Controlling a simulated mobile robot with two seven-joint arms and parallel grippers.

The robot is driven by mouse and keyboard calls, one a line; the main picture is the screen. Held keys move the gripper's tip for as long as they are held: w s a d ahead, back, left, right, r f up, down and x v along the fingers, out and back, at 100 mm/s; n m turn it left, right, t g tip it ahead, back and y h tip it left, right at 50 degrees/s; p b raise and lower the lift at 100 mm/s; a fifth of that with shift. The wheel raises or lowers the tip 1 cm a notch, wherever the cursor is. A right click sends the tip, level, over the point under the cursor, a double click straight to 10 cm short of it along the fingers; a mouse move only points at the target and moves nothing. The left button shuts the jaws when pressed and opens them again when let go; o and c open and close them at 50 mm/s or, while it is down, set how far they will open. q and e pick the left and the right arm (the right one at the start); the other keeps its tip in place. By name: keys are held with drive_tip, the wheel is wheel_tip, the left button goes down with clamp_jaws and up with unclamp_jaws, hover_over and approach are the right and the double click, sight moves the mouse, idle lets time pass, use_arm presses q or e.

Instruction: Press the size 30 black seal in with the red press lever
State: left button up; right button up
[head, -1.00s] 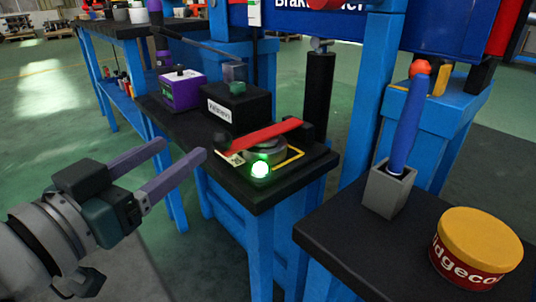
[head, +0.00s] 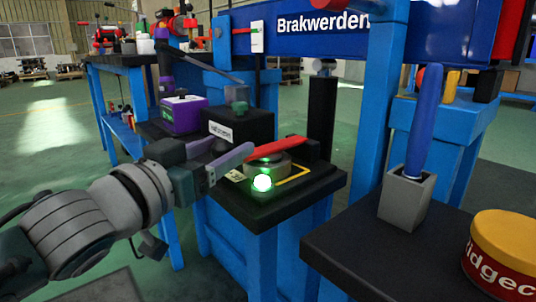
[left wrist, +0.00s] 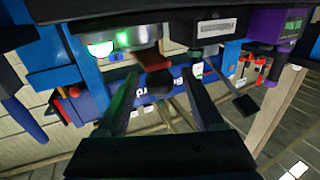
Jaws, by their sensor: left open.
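The red press lever (head: 278,149) lies low and nearly level across a round grey metal press (head: 268,166) on the near bench. A lit green lamp (head: 262,183) sits in front of the press. My left gripper (head: 238,150) is open and empty, its fingers pointing at the lever's left end; I cannot tell whether they touch it. In the left wrist view, which is turned over, both fingers (left wrist: 160,104) are apart and the red lever (left wrist: 150,52) shows beyond them. I cannot make out the black seal. My right gripper is not in view.
A black labelled box (head: 238,127) and a purple box (head: 184,114) stand behind the press. At right, a grey holder (head: 405,201) carries a blue-handled tool (head: 424,120), beside a yellow-lidded red tub (head: 500,260). A blue post (head: 378,100) rises between the benches.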

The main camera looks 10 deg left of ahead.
use_arm(q)
drive_tip(key=shift+w, duration=0.1)
clamp_jaws()
idle(0.5)
idle(0.9)
